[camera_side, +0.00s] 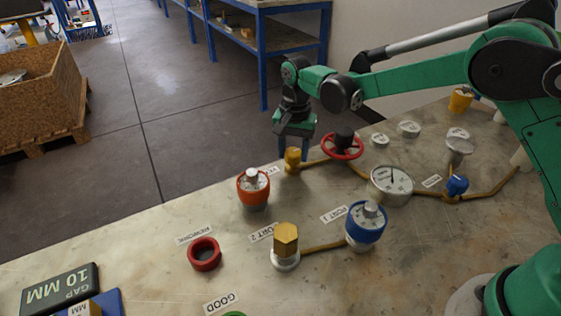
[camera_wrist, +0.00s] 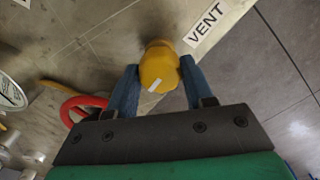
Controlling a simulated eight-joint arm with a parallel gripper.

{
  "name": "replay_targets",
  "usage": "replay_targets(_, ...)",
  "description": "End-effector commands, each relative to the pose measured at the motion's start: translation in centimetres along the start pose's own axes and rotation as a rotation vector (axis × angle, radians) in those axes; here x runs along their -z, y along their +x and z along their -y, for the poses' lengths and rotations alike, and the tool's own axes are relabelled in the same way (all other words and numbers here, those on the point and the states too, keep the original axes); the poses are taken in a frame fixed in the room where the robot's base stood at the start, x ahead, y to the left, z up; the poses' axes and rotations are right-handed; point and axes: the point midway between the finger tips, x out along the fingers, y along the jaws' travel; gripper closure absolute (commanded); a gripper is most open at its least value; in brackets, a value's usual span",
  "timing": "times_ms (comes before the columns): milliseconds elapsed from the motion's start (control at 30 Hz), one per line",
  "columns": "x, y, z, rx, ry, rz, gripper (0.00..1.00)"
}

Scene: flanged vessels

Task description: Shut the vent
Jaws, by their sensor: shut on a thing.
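The vent is a yellow knob (camera_side: 292,160) at the far edge of the bench, on a brass pipe. In the wrist view the yellow knob (camera_wrist: 158,66) has a white mark on its face and sits beside a label reading VENT (camera_wrist: 206,24). My gripper (camera_side: 296,151) reaches down onto it from above. In the wrist view the blue fingers of my gripper (camera_wrist: 157,78) are shut on the knob, one on each side. The knob's lower part is hidden.
A red handwheel (camera_side: 343,146) stands close to the right of the vent, with a gauge (camera_side: 391,185) beyond. An orange-collared vessel (camera_side: 253,187), a blue-collared vessel (camera_side: 366,224) and a brass hex cap (camera_side: 285,240) stand nearer.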

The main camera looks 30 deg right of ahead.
Motion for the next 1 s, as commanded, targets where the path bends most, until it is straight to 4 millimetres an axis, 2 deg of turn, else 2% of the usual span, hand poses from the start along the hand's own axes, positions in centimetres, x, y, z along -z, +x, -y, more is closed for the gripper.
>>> replay_targets(367,0.03,-0.02,-0.04,-0.003,-0.214,0.001,1.0)
replay_targets(1000,0.05,-0.02,-0.02,-0.002,-0.819,0.001,1.0)
